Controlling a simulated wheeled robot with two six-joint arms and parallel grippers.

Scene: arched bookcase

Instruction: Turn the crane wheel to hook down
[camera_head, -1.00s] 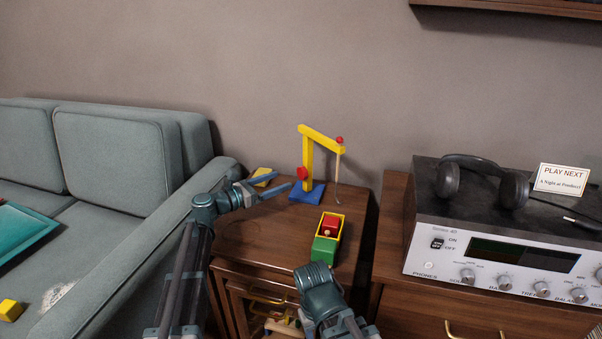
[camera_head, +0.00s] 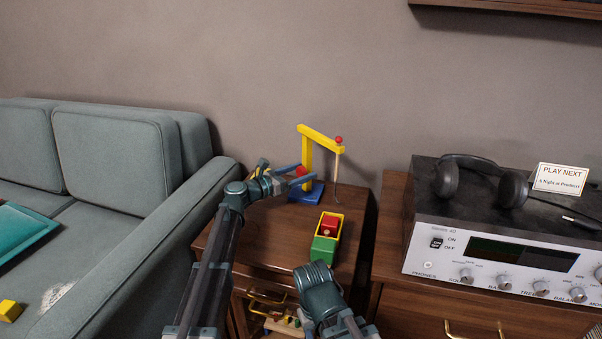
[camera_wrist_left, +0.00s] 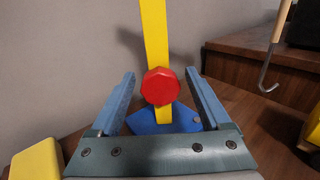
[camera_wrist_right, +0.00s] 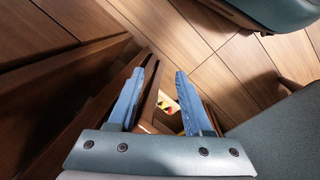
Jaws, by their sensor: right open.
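The toy crane has a yellow post and arm (camera_head: 321,138) on a blue base (camera_head: 311,193). Its red wheel (camera_wrist_left: 161,86) is on the near side of the post; in the head view it is partly behind my left fingers. The hook (camera_wrist_left: 268,84) hangs on a pale cord at the crane's right, and in the head view its tip is near the cabinet top. My left gripper (camera_head: 298,176) is open, its fingers on either side of the red wheel with visible gaps. My right gripper (camera_wrist_right: 160,95) is open and empty, low in front of the cabinet.
A green and yellow toy truck (camera_head: 326,236) with a red block stands right of my left arm on the cabinet top (camera_head: 263,244). A yellow block (camera_wrist_left: 37,160) lies left of the crane. The sofa (camera_head: 130,220) is left; the stereo (camera_head: 480,250) is right.

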